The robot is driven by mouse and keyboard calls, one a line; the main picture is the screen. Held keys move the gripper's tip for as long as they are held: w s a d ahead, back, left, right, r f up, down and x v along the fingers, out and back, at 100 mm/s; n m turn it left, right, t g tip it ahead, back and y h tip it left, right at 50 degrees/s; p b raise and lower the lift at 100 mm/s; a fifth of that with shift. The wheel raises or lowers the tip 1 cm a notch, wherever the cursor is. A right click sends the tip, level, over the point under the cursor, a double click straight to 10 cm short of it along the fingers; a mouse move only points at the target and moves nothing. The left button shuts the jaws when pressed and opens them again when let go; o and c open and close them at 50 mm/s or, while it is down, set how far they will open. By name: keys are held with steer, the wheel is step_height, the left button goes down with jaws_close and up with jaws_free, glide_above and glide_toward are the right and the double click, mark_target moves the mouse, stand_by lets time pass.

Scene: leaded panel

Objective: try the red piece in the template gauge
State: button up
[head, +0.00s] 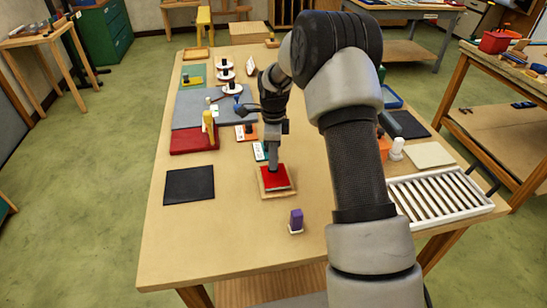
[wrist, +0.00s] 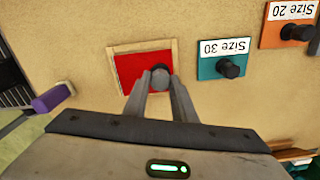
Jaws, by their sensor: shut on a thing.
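The red piece (head: 276,179) is a flat red plate. In the wrist view, the red piece (wrist: 132,70) shows inside the border of a pale wooden frame (wrist: 110,53), which looks like the template gauge. The frame (head: 280,195) lies on the table in the head view. My gripper (head: 273,168) points down over the red piece. In the wrist view, my gripper (wrist: 160,76) is shut on a dark round knob at the red piece's right side. I cannot tell whether the piece sits flat in the frame or just above it.
A teal Size 30 card (wrist: 222,57) and an orange Size 20 card (wrist: 290,22), both with dark knobs, lie nearby. A purple block (head: 296,216) stands in front, a black mat (head: 189,185) lies left, and a white slatted rack (head: 435,197) right. The front left table is clear.

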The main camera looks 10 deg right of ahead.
steer(key=shift+f+b, duration=0.7)
steer(key=shift+f, duration=0.25)
steer(key=o, duration=1.1)
steer(key=shift+r, duration=0.1)
steer(key=shift+r, duration=8.65)
